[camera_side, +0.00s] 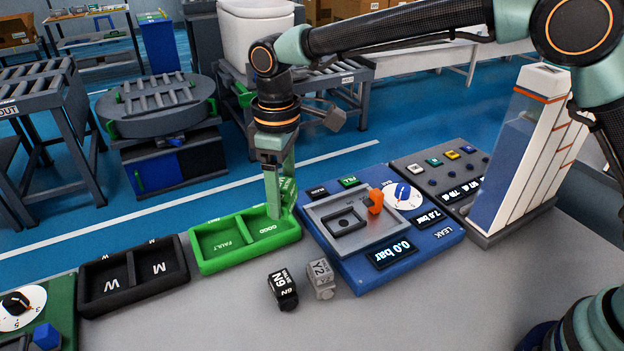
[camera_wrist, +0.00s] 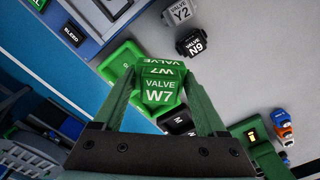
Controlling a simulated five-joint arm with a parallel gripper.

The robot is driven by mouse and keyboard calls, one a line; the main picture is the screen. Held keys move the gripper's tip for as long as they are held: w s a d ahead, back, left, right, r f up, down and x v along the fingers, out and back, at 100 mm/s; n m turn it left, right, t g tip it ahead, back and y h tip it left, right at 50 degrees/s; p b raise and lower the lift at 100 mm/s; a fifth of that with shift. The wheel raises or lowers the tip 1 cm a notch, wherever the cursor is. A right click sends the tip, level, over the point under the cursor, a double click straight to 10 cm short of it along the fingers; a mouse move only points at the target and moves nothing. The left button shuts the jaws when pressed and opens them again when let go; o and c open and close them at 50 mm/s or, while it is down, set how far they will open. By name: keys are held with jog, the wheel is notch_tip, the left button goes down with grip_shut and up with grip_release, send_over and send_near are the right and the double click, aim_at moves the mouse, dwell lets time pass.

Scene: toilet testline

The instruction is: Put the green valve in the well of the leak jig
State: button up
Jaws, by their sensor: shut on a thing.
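The green valve marked W7 (camera_wrist: 158,92) is clamped between the two fingers of my gripper (camera_wrist: 158,78) in the wrist view. In the side view my gripper (camera_side: 277,200) points down above the GOOD side of the green tray, left of the jig, and the valve (camera_side: 288,188) is partly hidden by the fingers. The blue leak jig (camera_side: 420,247) has a grey plate with a dark rectangular well (camera_side: 345,222), which looks empty. An orange clamp (camera_side: 375,201) stands at the plate's back right.
The green FAULT/GOOD tray (camera_side: 208,266) lies left of the jig. A black valve N9 (camera_side: 283,290) and a grey valve Y2 (camera_side: 321,279) stand in front. A black M/W tray (camera_side: 110,302) is further left. A white and blue tower (camera_side: 520,160) stands right of the button panel (camera_side: 440,170).

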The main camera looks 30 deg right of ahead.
aim_at(344, 224)
jog(key=w+d+f+m, duration=0.1)
jog(key=d+f+m, duration=0.4)
jog(key=d+m, duration=0.7)
jog(key=shift+w+d+f+n, duration=0.1)
jog(key=shift+d+f+n, duration=0.25)
jog(key=shift+f, duration=0.7)
jog(key=shift+w+d+f+n, duration=0.1)
jog(key=shift+d+f+n, duration=0.25)
jog(key=shift+f, duration=0.7)
jog(key=shift+d+f+n, duration=0.2)
jog(key=shift+f+n, duration=0.3)
jog(key=shift+f, duration=0.55)
jog(key=shift+f, duration=0.25)
jog(key=o, duration=1.4)
jog(key=shift+o, duration=0.2)
notch_tip(344, 224, up, 11)
jog(key=s+d+r+t, duration=0.3)
jog(key=s+d+r, duration=0.4)
jog(key=d+r, duration=0.15)
jog(key=s+d+r+t, duration=0.1)
jog(key=s+d+t, duration=0.1)
jog(key=s+d, duration=0.3)
jog(key=s, duration=0.4)
jog(key=shift+t, duration=0.3)
